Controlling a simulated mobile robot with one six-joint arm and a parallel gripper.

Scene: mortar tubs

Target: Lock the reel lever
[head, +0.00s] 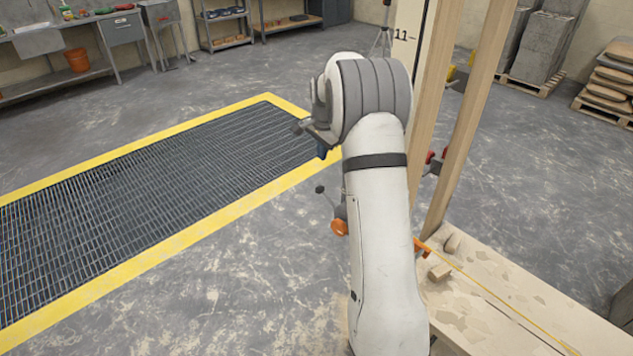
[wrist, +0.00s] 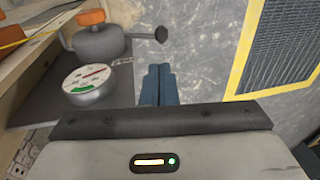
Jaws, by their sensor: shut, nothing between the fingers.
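The reel lever is a thin rod with a black ball knob. In the wrist view its knob (wrist: 161,34) sticks out to the right from the dark grey reel (wrist: 97,43), which has an orange cap (wrist: 91,17). In the head view the lever knob (head: 320,189) shows left of my arm, pointing up and left from an orange part (head: 339,227). My arm hides most of the reel there. My gripper's blue fingers (wrist: 158,85) are together and empty, apart from the knob and below it in the picture. In the head view the fingertips (head: 321,150) are above the knob.
A round tin (wrist: 90,86) with a white, red and green label sits beside the reel on a grey plate. Wooden posts (head: 468,110) and a debris-strewn board (head: 500,300) with a yellow string stand right of my arm. A yellow-edged floor grate (head: 180,170) lies left.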

